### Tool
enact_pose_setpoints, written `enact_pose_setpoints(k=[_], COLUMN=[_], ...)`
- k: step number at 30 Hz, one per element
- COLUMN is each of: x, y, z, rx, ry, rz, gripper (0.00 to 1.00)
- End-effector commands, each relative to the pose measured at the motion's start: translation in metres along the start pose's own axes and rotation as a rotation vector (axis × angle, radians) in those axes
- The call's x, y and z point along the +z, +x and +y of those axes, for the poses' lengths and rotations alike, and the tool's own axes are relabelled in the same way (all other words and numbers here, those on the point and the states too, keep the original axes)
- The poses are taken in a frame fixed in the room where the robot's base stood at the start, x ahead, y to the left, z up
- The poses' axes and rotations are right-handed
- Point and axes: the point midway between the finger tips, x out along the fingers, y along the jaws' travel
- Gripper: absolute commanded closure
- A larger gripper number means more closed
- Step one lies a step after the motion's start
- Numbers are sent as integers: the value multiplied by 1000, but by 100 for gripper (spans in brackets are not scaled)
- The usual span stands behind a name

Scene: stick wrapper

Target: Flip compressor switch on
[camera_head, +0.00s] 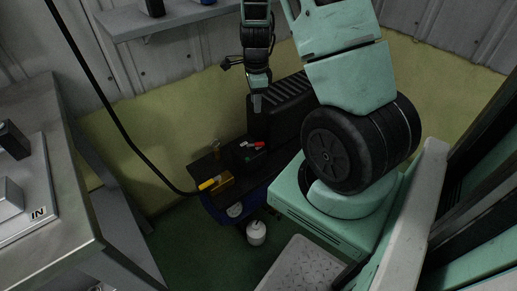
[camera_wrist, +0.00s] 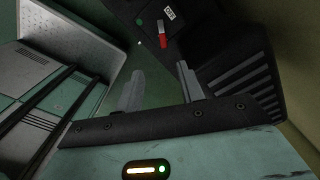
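The compressor (camera_head: 285,105) stands on the floor by the wall, with a black ribbed housing and a blue tank (camera_head: 232,212). Its small switch box has a red switch (camera_head: 259,145) and a green spot. In the wrist view the red switch (camera_wrist: 162,41) sits below a small white label, with a green round spot (camera_wrist: 139,22) to its left. My gripper (camera_head: 257,104) hangs above the compressor, pointing down. In the wrist view my gripper (camera_wrist: 160,72) shows two separated fingers with nothing between them. The switch lies beyond the fingertips, apart from them.
A yellow-tipped black hose (camera_head: 208,184) meets the compressor's left end. A metal workbench (camera_head: 70,200) is at left, and a wall shelf (camera_head: 165,20) is above. The ribbed housing rises close beside my gripper.

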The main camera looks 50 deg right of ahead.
Motion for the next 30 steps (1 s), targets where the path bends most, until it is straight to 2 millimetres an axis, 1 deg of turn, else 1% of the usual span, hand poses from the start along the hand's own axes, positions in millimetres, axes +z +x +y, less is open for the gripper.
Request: enact_pose_setpoints(k=[1,3,5,8,24,27,30], x=[-8,-12,-13,-13,-13,-13,-12], y=[8,13,19,34,144,160,171], z=[-3,-5,-4,-4,-4,-4,-4], rx=[-2,-2,-1,-1,1,0,-1], ry=[38,62,66,64,58,58,57], rz=[6,11,11,11,10,9,9], gripper=[62,62,62,62,62,62,62])
